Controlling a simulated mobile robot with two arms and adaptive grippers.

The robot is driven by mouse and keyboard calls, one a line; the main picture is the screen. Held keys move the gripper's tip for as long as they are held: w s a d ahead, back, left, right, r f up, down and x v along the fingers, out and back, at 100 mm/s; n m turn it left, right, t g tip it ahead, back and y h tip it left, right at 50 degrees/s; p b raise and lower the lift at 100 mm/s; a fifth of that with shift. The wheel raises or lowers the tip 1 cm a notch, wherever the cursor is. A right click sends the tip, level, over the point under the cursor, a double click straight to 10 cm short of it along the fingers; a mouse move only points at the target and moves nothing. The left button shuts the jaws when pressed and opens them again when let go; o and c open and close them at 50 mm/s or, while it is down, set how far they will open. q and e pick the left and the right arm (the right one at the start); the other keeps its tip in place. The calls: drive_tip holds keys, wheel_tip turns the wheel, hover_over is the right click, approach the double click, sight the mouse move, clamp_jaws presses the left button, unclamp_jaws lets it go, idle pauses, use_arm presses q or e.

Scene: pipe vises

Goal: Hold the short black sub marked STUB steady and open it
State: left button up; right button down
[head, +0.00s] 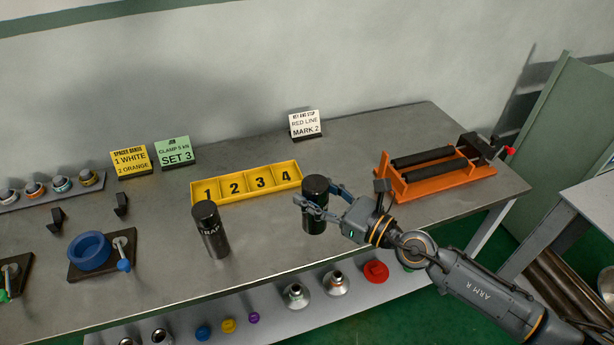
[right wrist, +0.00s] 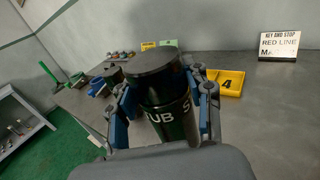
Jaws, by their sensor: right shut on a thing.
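The short black sub marked STUB (head: 314,224) is upright near the middle of the bench in the head view. Its dark top and part of its white lettering show in the right wrist view (right wrist: 165,115). My right gripper (head: 321,197) is shut around its side, with one finger on each side of it. I cannot tell whether its base touches the bench. My left gripper is in neither view. A blue ring-shaped holder (head: 90,252) on a dark plate, with a blue-knobbed handle (head: 124,264), sits at the left of the bench.
A second black cylinder (head: 214,236), lettering ending in RAP, stands left of the sub. A yellow numbered tray (head: 246,184) lies just behind. An orange roller cradle (head: 436,180) stands at right. Signs line the back. Bare bench (head: 290,262) lies in front.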

use_arm(q)
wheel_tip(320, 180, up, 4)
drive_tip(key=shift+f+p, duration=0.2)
drive_tip(key=shift+p, duration=1.05)
use_arm(e)
drive_tip(key=s+d+r, duration=0.2)
drive_tip(key=s+r, duration=0.1)
drive_tip(key=s, duration=0.3)
drive_tip(key=shift+s, duration=0.2)
drive_tip(key=c, duration=1.3)
unclamp_jaws()
clamp_jaws()
drive_tip(key=shift+d, duration=0.1)
